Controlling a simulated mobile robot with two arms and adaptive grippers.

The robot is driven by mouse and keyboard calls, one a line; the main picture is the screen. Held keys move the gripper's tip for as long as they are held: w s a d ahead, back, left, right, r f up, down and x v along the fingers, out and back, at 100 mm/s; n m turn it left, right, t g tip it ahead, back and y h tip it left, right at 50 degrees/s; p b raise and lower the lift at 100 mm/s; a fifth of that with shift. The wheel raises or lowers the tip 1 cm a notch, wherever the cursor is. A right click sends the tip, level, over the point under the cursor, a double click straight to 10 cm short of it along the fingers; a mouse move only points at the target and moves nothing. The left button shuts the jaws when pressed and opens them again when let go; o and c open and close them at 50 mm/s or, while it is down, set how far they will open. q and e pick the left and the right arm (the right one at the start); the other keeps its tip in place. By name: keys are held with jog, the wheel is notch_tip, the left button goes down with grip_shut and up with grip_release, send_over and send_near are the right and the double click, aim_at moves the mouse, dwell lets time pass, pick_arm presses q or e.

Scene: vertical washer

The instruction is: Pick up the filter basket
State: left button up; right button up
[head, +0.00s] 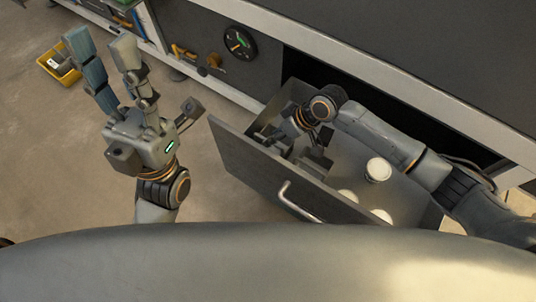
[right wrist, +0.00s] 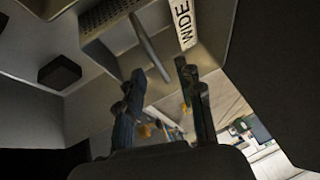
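The likely filter basket is a grey metal piece with a perforated grid (right wrist: 108,14) and a slanted bar (right wrist: 150,50), at the top of the right wrist view. I cannot make it out clearly in the head view. My right gripper (head: 292,148) reaches into the open drawer (head: 262,168), and its arm hides part of the inside. In the right wrist view its fingers (right wrist: 160,74) are apart. The bar's lower end shows near the fingertips; I cannot tell whether they touch. My left gripper (head: 101,40) is raised at the left, fingers apart and empty.
White round containers, one upright (head: 377,170), stand in the drawer. The drawer has a metal handle (head: 298,202). A "WIDE" label (right wrist: 183,22) shows near the bar. A yellow bin (head: 58,64) lies on the floor at upper left. The floor around my left gripper is mostly clear.

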jog(key=b+x, duration=0.1)
jog(key=x, duration=0.3)
jog(key=shift+d+b, duration=0.1)
jog(key=shift+b, duration=0.25)
jog(key=shift+r, duration=0.1)
grip_shut()
